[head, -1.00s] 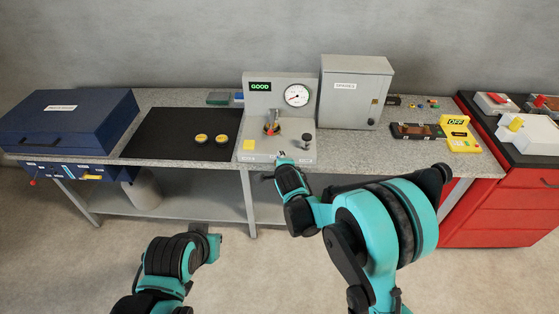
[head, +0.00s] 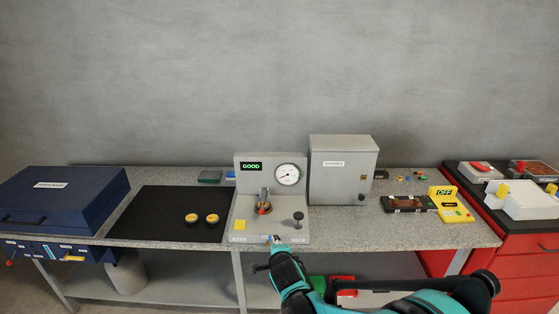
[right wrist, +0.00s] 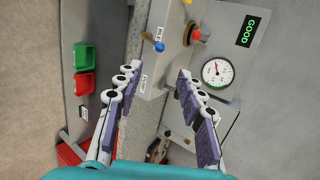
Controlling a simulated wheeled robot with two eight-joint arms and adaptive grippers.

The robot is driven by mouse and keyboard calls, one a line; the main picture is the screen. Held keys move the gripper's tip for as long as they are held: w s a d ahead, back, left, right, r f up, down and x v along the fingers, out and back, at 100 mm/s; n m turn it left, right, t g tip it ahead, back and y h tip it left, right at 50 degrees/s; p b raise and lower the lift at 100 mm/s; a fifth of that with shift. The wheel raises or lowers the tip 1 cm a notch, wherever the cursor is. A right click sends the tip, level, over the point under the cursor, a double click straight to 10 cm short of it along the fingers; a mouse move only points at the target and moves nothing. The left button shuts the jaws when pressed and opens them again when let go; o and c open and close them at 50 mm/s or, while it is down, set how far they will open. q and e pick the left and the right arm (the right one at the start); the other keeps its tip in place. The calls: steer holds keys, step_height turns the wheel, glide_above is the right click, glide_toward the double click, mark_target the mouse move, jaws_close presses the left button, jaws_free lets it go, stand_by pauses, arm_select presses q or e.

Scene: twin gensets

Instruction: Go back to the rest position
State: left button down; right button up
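My right gripper (right wrist: 157,80) is open in the right wrist view, with its two purple-padded fingers spread and nothing between them. In the head view the right arm comes up from the bottom, and its gripper (head: 276,242) is at the front edge of the grey test stand (head: 240,215). Whether it touches the stand cannot be told. The stand carries a round gauge (head: 288,175), a green GOOD display (head: 251,167), a red part with a lever (head: 264,207) and a black knob (head: 298,217). My left gripper is out of view.
The bench has a blue case (head: 65,200), a black mat (head: 160,215) with two yellow-black round parts, a grey cabinet (head: 342,175) and a yellow OFF device (head: 450,205). A red cabinet (head: 510,270) stands right. Green and red bins (right wrist: 84,70) sit below the bench top.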

steer(key=s+d+r+n+g+h, duration=0.1)
steer(key=s+d+r+n, duration=0.25)
steer(key=s+d, duration=0.25)
steer(key=s+d+r+n+g, duration=0.1)
steer(key=s+d+r+n, duration=0.25)
steer(key=s+d, duration=0.2)
steer(key=s+d+f+n+g, duration=0.1)
steer(key=s+d+n, duration=0.3)
steer(key=s, duration=0.5)
steer(key=s+d+f+n+g, duration=0.1)
steer(key=s+d+n, duration=0.3)
steer(key=s+n, duration=0.2)
steer(key=s, duration=0.2)
steer(key=shift+s+d+f+h, duration=0.15)
steer(key=shift+s+d+h, duration=0.05)
steer(key=shift+s+h, duration=0.2)
